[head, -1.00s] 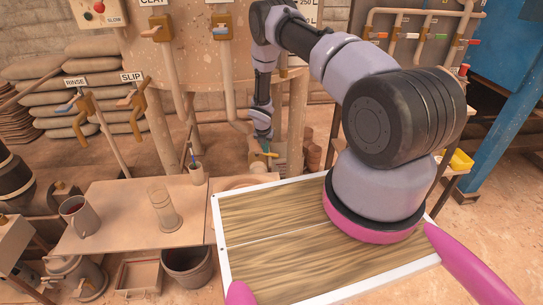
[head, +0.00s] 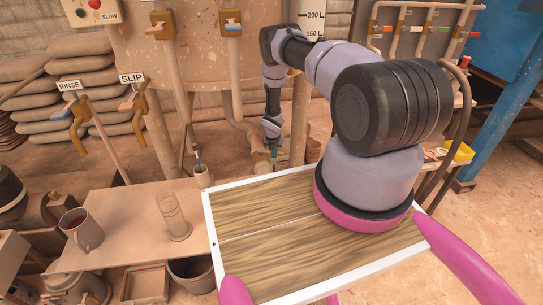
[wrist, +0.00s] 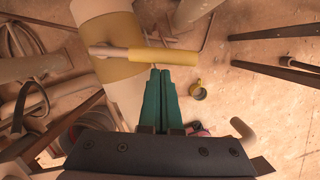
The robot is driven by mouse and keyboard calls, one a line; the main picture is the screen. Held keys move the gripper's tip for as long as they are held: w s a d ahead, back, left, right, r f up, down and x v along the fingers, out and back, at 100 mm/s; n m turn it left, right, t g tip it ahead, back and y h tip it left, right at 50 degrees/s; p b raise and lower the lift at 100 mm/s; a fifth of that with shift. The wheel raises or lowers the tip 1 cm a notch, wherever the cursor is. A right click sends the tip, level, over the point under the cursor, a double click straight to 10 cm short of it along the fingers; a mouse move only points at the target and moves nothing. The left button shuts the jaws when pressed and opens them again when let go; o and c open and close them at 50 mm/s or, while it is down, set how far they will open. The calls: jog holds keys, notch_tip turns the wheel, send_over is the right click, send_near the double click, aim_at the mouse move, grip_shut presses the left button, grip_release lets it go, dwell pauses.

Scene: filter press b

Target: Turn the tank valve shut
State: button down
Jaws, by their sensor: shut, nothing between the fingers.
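The tank valve shows in the wrist view as a yellow lever handle (wrist: 160,59) on a pale arm, lying nearly crosswise over a pale pipe with a yellow band (wrist: 112,62). My gripper (wrist: 159,70) has teal fingers shut together, with nothing between them. Their tips are right beside the lever; I cannot tell whether they touch it. In the head view my gripper (head: 273,150) is small, low in front of the large tank (head: 205,75), by its bottom outlet pipe (head: 258,142). The valve is mostly hidden there by my gripper.
RINSE (head: 69,85) and SLIP (head: 132,78) taps stand left. A bench (head: 125,205) holds a mug (head: 82,229), a clear cylinder (head: 172,215) and a small cup (head: 201,176). A bucket (head: 192,273) is below. A blue post (head: 505,105) stands right.

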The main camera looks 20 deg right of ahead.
jog(key=shift+d, duration=0.1)
jog(key=w+n, duration=0.1)
jog(key=d+n, duration=0.1)
jog(key=shift+w+d+n+y, duration=0.25)
jog(key=shift+w+n+y, duration=0.1)
jog(key=shift+n+y, duration=0.05)
jog(key=shift+w+d, duration=0.2)
jog(key=shift+w, duration=0.25)
jog(key=shift+s, duration=0.1)
